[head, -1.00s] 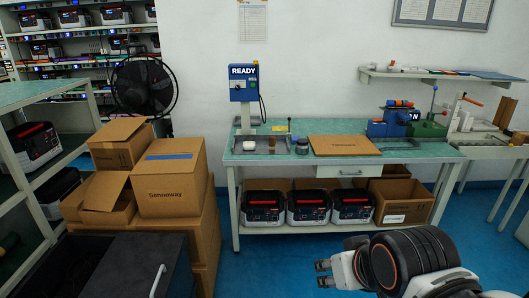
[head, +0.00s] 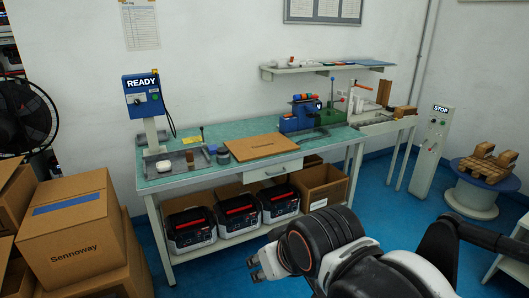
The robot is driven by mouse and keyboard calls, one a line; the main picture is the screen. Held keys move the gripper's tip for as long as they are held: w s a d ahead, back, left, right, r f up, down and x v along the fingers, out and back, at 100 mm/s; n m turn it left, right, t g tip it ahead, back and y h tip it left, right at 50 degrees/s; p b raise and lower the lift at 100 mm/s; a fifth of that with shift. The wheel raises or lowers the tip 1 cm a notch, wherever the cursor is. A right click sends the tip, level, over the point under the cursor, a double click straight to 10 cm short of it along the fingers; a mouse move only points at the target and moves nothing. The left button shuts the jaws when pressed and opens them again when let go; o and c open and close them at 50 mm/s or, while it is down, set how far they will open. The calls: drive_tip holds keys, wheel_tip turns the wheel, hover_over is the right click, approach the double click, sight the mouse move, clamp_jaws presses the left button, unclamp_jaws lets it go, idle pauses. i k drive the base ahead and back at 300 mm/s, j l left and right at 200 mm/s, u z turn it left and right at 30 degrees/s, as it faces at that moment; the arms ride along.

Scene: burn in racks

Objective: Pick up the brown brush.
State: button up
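I cannot pick out a brown brush for certain. A small brown upright object (head: 190,157) stands on the green workbench (head: 225,176), beside a metal fixture; it is too small to identify. A brown piece (head: 404,111) lies on the bench further right, and its shape is also unclear. My gripper (head: 254,268) is at the lower middle, in front of the workbench and below its top. Its two fingertips point left and stand apart, with nothing between them. It is well away from both brown objects.
Cardboard boxes (head: 72,228) are stacked at the left by a black fan (head: 22,115). A flat cardboard sheet (head: 260,146) lies on top. A STOP post (head: 432,150) and a spool (head: 474,196) stand right. Blue floor lies between.

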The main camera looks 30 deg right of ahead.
sight(190, 158)
drive_tip(key=i+u, duration=0.1)
drive_tip(key=i, duration=0.4)
drive_tip(key=i+l+u, duration=0.1)
drive_tip(key=i, duration=0.45)
drive_tip(key=i+l+u, duration=0.1)
drive_tip(key=i, duration=0.4)
drive_tip(key=i+l+u, duration=0.15)
drive_tip(key=i, duration=0.35)
drive_tip(key=i+l+u, duration=0.1)
drive_tip(key=i+l, duration=0.15)
drive_tip(key=i, duration=0.3)
